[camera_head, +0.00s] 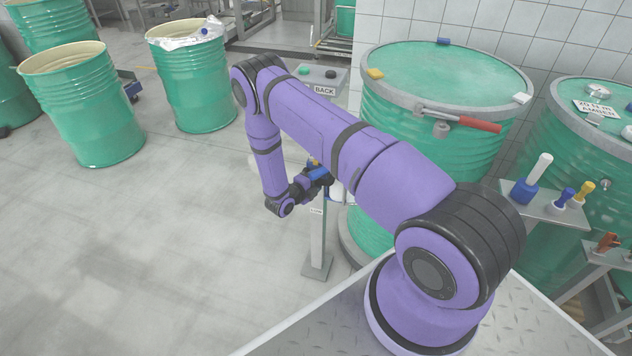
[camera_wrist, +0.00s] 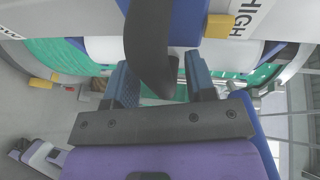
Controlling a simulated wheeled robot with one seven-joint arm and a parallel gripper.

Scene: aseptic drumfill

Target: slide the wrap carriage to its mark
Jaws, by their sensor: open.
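In the wrist view, the wrap carriage (camera_wrist: 187,22) shows as a blue block at the top, with a dark upright handle (camera_wrist: 148,40) in front of it. My gripper (camera_wrist: 160,76) is open, with one finger on each side of the handle's lower end. I cannot tell whether either finger touches it. A yellow marker (camera_wrist: 219,26) sits right of the carriage beside a white plate reading HIGH (camera_wrist: 238,27). In the head view, my gripper (camera_head: 318,178) is by the slim grey post (camera_head: 317,235); my arm hides much of the carriage there.
A large closed green drum (camera_head: 440,75) with a red-handled clamp (camera_head: 465,122) stands right of the post. A BACK button box (camera_head: 318,76) is behind my arm. Several green drums (camera_head: 85,110) stand at the left. The floor (camera_head: 150,240) at the front left is clear.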

